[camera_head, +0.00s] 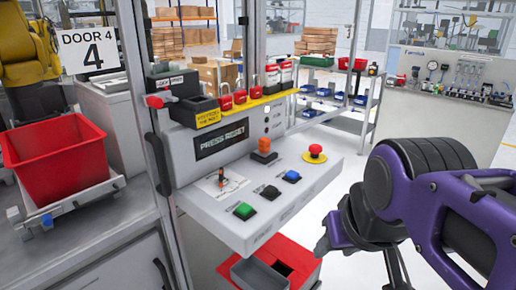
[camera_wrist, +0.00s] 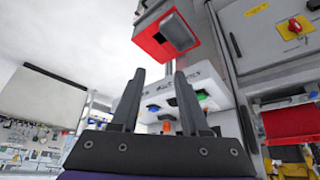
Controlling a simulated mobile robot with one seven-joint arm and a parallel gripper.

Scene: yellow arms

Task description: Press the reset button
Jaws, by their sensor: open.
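A sloped grey control panel (camera_head: 225,222) carries a display reading "PRESS RESET" (camera_head: 222,138). The button labels are too small to read, so I cannot tell which is reset. My gripper (camera_head: 350,235) is right of the panel, apart from it. In the wrist view my gripper (camera_wrist: 160,75) is open and empty, with the green button (camera_wrist: 202,94) and blue button (camera_wrist: 153,108) beyond the fingers.
An orange lamp (camera_head: 264,147) and a selector switch (camera_head: 221,178) stand on the panel. Red padlocks (camera_head: 225,103) hang behind it. A red bin (camera_head: 294,258) is below. A red tub (camera_head: 58,158) and a yellow arm (camera_head: 27,48) are left. Floor right of the panel looks clear.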

